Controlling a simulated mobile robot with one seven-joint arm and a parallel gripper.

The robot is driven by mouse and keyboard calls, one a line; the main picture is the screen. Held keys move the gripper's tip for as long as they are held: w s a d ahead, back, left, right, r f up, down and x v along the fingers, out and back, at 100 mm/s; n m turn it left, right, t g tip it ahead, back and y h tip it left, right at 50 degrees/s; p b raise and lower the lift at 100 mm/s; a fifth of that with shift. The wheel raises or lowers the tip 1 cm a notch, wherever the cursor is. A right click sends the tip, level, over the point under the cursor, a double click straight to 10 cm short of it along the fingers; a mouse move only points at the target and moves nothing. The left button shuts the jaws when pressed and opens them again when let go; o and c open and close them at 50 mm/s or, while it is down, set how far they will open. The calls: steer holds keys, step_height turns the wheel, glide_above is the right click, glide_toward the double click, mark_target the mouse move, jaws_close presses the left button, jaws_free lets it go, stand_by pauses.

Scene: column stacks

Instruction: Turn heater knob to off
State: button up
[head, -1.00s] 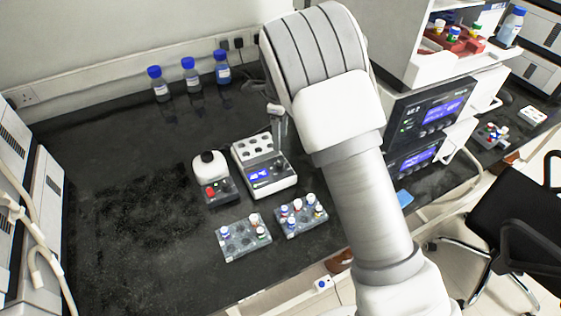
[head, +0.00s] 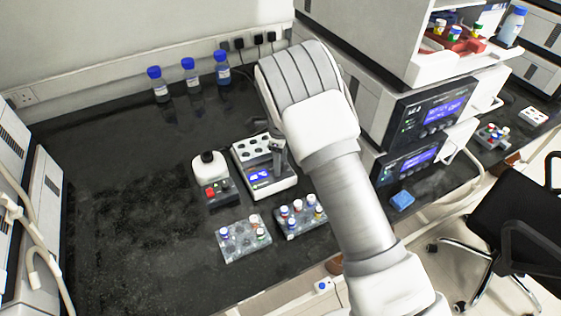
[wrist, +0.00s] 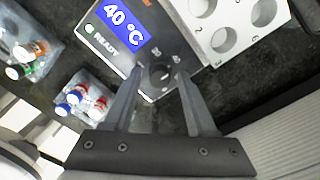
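The heater (head: 263,180) is a white and dark block with round wells on the bench. In the wrist view its panel (wrist: 125,55) shows a blue display reading 40 °C with READY below it. The dark round knob (wrist: 160,76) sits on this panel with small numbers around it. My gripper (wrist: 161,70) points down at the panel, open, with one finger on each side of the knob. A gap shows between each finger and the knob; I cannot tell how far down the tips reach. In the head view my gripper (head: 279,150) is over the heater's right side and the knob is hidden.
A small device with a red button (head: 211,191) stands left of the heater. Two clear racks of capped vials (head: 243,250) (head: 303,226) lie in front. Blue-capped bottles (head: 190,75) stand at the back. Instruments with screens (head: 434,112) stand at the right. The bench's left is clear.

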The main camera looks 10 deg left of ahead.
jaws_close()
steer(key=shift+n, duration=0.3)
